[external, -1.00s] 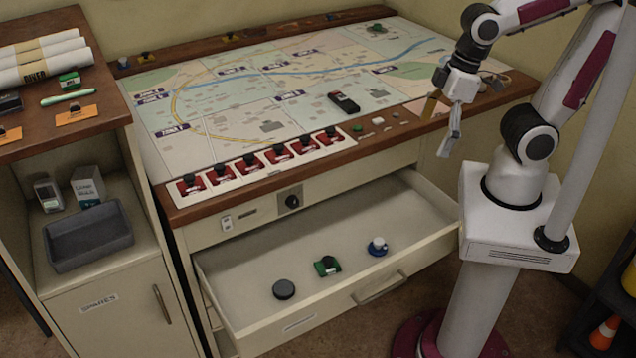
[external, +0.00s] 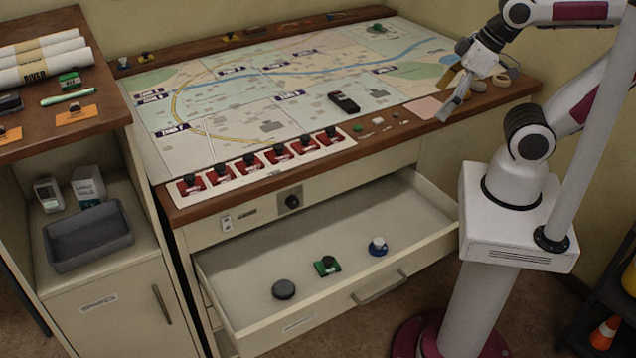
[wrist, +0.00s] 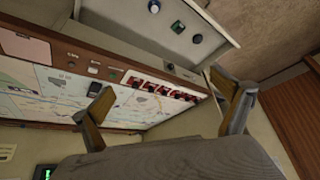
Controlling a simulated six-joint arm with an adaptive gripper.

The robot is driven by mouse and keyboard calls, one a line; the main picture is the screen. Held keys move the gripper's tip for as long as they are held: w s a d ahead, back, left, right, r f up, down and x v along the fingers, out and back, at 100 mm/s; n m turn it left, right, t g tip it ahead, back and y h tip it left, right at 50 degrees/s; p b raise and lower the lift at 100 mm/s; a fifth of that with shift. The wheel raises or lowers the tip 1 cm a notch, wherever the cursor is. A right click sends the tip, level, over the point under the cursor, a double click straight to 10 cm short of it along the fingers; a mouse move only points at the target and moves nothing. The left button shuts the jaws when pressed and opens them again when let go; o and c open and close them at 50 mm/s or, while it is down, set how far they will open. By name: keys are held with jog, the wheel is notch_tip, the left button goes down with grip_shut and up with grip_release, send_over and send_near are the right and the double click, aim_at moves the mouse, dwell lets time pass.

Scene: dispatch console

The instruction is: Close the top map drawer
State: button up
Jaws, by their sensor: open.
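The top map drawer (external: 262,318) is pulled out from the console below the map top. Inside it lie a dark round puck (external: 284,289), a green piece (external: 326,265) and a blue and white piece (external: 378,246). A bar handle (external: 380,288) is on its front. My gripper (external: 448,95) is open and empty above the right end of the console, well apart from the drawer. In the wrist view its two fingers (wrist: 165,112) are spread, with the drawer (wrist: 205,62) at the top.
The map top (external: 250,90) carries a row of red-based pieces (external: 250,162) and a black handset (external: 343,103). A cabinet with a grey tray (external: 88,240) stands at left. A dark shelf with an orange cone (external: 605,332) is at right. Floor shows before the drawer.

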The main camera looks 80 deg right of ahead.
jog(key=shift+a, duration=0.1)
grip_shut()
jog(key=w+a+f+n+h, duration=0.1)
jog(key=w+a+f+n, duration=0.2)
jog(key=a+f+n, duration=0.6)
jog(key=w+a+f+n+g+h, duration=0.1)
jog(key=w+a+f+n, duration=0.3)
jog(key=a+f+n, duration=0.5)
jog(key=w+a+f+n+g+h, duration=0.1)
jog(key=w+a+f+n, duration=0.2)
jog(key=a+f+n, duration=0.6)
jog(key=a+f, duration=0.4)
jog(key=a, duration=0.1)
jog(key=shift+w+a+f, duration=0.2)
jog(key=shift+w+a, duration=0.2)
